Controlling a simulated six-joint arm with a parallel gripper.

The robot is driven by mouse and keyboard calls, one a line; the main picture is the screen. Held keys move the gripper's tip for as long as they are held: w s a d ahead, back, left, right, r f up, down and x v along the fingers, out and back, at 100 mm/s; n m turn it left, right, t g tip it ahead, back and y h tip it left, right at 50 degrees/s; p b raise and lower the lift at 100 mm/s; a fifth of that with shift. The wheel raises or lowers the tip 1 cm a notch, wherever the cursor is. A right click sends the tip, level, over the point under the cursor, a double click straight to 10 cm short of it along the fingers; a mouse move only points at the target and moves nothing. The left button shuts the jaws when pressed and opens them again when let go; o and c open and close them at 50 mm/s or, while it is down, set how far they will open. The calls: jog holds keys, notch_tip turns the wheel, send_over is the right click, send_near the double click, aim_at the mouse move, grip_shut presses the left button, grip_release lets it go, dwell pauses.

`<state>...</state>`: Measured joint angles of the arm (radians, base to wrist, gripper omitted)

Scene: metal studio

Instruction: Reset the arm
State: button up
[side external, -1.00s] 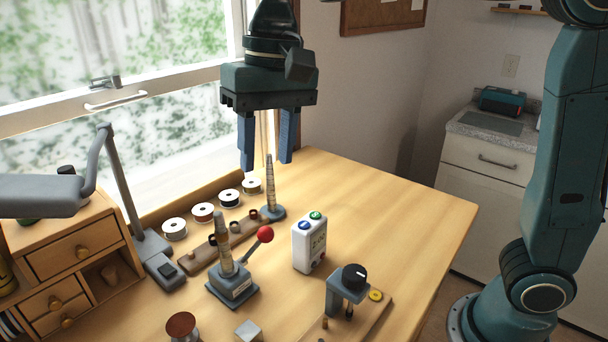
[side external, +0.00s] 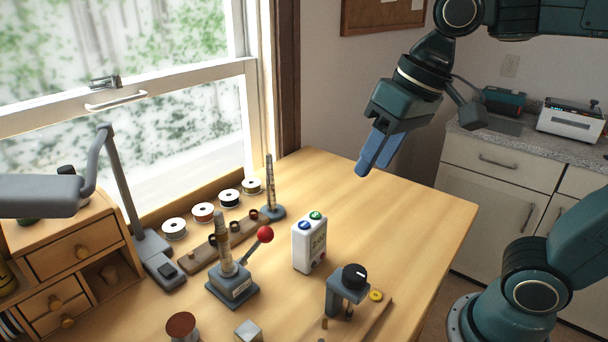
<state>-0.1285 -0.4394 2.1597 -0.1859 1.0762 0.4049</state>
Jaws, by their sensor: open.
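My gripper (side external: 370,168) hangs in the air above the far right part of the wooden workbench (side external: 420,215). Its two blue fingers point down and to the left, and it is tilted. It is open, and nothing shows between the fingers. It is apart from everything on the bench.
A tapered ring mandrel (side external: 269,190) stands near the window. A white box with buttons (side external: 309,243), a red-knobbed lever device (side external: 232,286) and a black-knobbed clamp (side external: 347,290) stand in front. A grey lamp (side external: 125,190) is at left. The bench's right part is clear.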

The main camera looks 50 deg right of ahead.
jog(key=s+d+f+n+t+h, duration=0.1)
jog(key=s+d+f, duration=0.4)
jog(key=s+d, duration=0.1)
jog(key=shift+s+f+t, duration=0.2)
jog(key=shift+t, duration=0.2)
